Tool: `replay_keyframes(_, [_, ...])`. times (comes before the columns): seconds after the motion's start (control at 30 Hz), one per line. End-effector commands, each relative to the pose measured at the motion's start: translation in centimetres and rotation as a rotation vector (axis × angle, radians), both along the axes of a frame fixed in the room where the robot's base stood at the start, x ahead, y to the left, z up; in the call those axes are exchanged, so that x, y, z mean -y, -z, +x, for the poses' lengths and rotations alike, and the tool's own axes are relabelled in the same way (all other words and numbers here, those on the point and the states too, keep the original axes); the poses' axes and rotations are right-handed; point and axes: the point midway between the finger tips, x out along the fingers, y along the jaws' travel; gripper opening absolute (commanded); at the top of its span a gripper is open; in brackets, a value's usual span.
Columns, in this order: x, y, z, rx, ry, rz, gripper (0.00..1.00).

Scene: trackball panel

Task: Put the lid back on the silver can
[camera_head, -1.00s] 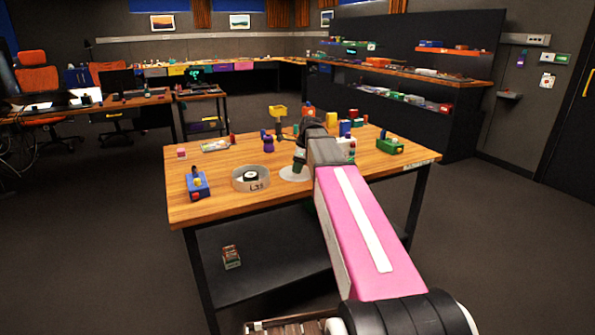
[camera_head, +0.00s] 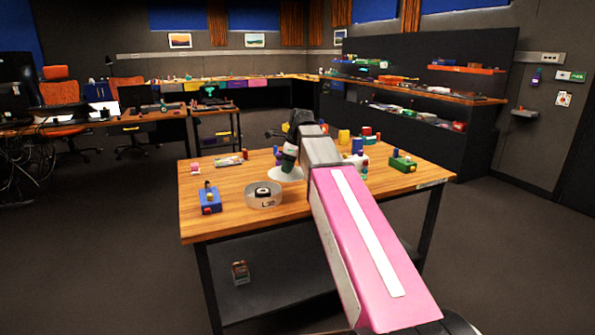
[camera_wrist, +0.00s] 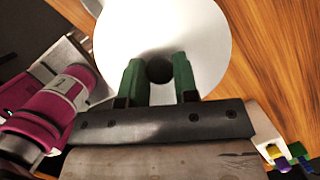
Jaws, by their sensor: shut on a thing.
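The silver can (camera_head: 264,201) stands on the wooden table near its front edge in the head view. It is a low round can with a dark mark on its side, open at the top, with a small dark thing inside. My gripper (camera_wrist: 158,70) is shut on the dark knob of the lid, a wide pale disc (camera_wrist: 205,40), in the wrist view. The lid (camera_head: 284,175) also shows in the head view, behind and slightly right of the can, apparently raised above the table. The lid looks about level. Its far side is partly hidden by my gripper.
A green box (camera_head: 402,164) is at the table's right. Several small objects stand along the back of the table.

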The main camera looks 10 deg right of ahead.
Motion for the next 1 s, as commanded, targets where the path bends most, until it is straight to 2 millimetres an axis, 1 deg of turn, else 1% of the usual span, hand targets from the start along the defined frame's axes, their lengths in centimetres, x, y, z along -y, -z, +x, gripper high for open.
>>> replay_keyframes(0.17, [-2.0,-0.6,-0.3,-0.001,-0.004,0.000,0.05])
replay_keyframes(0.4, [-7.2,-1.0,0.1,-0.001,-0.014,0.000,0.05])
replay_keyframes(0.53, [-9.4,-1.1,0.1,-0.001,-0.017,0.000,0.05])
replay_keyframes(0.6, [-10.0,-1.2,0.1,-0.001,-0.018,0.000,0.05])
replay_keyframes(0.7, [-10.4,-1.1,0.1,-0.001,-0.018,0.000,0.05])
replay_keyframes(0.87, [-10.4,-0.6,0.1,-0.001,-0.018,0.000,0.05])
replay_keyframes(1.0, [-10.4,0.2,0.1,-0.001,-0.017,0.000,0.05])
